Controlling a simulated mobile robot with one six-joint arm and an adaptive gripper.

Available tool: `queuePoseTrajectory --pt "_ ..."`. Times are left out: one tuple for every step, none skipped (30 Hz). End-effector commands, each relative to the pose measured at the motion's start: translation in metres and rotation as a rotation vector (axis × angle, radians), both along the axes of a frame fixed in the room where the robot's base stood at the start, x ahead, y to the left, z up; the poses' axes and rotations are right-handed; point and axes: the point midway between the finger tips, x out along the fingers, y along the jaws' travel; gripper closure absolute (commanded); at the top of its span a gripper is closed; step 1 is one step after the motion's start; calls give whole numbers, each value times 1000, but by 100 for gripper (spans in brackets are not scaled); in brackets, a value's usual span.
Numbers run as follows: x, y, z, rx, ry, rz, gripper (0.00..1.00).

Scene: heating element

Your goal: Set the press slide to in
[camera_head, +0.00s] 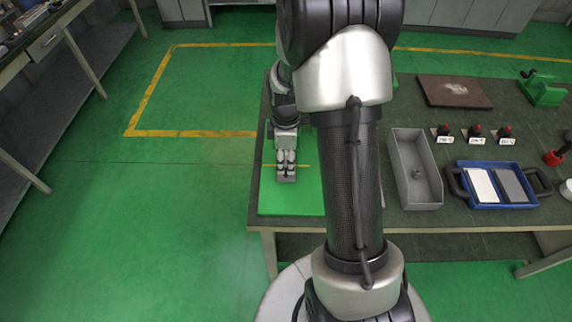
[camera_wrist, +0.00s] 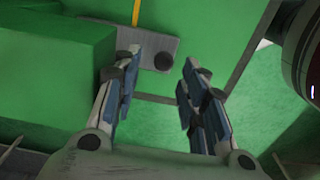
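A grey metal plate (camera_wrist: 143,45) with a round dark knob (camera_wrist: 163,61) lies on a green surface in the wrist view; it looks like the press slide. A yellow line runs up from its far edge. A raised green block (camera_wrist: 55,80) stands to its left. My gripper (camera_wrist: 160,66) is open and empty, with its fingertips on either side of the knob in the picture. I cannot tell whether they touch it or hover above. In the head view my gripper (camera_head: 286,176) points down over the green board (camera_head: 300,200), hiding most of the slide area.
On the table right of my arm are a grey open bin (camera_head: 403,160), a blue tray (camera_head: 512,204) with two pads, several red-topped buttons (camera_head: 475,131), a brown board (camera_head: 453,91) and a green device (camera_head: 540,92). Clear floor lies left of the table.

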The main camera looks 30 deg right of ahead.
Motion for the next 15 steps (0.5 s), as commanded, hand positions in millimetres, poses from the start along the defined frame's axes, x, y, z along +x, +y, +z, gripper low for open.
queuePoseTrajectory --pt "1 -1 13 -2 -7 0 61" --pt "2 -1 20 -3 -8 0 61" --pt "2 -1 29 -2 -7 0 61" --pt "2 -1 35 -3 -8 0 61" --pt "1 -1 41 -2 -7 0 61" --pt "1 -1 49 -3 -6 0 61" --pt "1 -1 54 -3 -6 0 61" --pt "1 -1 59 -3 -6 0 61" --pt "1 0 64 -2 -5 0 61" --pt "1 -1 68 -3 -6 0 61" --pt "1 -1 71 -2 -5 0 61" --pt "1 -1 75 -1 -4 0 61" --pt "1 0 77 -1 -4 0 61" --pt "1 -1 79 -1 -4 0 61" --pt "0 0 80 -1 -3 0 61"
